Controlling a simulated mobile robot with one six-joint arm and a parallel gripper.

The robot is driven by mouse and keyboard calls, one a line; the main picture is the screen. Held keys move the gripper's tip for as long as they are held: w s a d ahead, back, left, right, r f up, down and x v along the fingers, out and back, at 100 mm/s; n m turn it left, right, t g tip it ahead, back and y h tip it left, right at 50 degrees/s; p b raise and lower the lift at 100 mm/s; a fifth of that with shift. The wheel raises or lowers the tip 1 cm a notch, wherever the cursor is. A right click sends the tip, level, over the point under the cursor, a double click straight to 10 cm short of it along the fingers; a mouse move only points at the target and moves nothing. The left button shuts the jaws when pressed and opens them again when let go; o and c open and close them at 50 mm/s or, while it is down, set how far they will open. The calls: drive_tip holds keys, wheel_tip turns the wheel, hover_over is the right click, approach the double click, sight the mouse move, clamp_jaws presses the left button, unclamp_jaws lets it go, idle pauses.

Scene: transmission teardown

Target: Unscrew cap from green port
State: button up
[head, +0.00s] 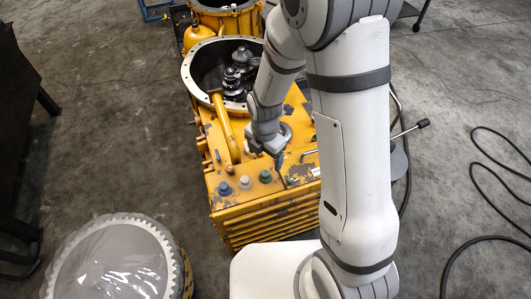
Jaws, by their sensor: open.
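Three capped ports stand in a row on the front top of the yellow transmission housing (232,207): a blue one (225,188), a grey one (245,183) and a green one (265,176). The green one is the rightmost, and a round cap-like top shows on it. My gripper (279,176) is small in the view and points down just to the right of the green port. It looks apart from the cap, but height and exact gap are hard to judge. My gripper is open and nothing shows between its fingers.
A yellow curved handle (227,130) rises left of my wrist. Behind it is the open bell housing (205,58) with dark gears (238,72). A large toothed disc (118,262) lies at lower left. A black cable (485,238) lies on the floor at right.

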sight(265, 173)
wheel_tip(265, 173, down, 9)
drive_tip(key=b, duration=0.6)
drive_tip(key=shift+f, duration=0.1)
drive_tip(key=shift+c, duration=0.2)
clamp_jaws()
idle(0.4)
drive_tip(key=shift+r, duration=0.2)
drive_tip(key=shift+r+p, duration=1.4)
drive_tip(key=shift+r, duration=0.5)
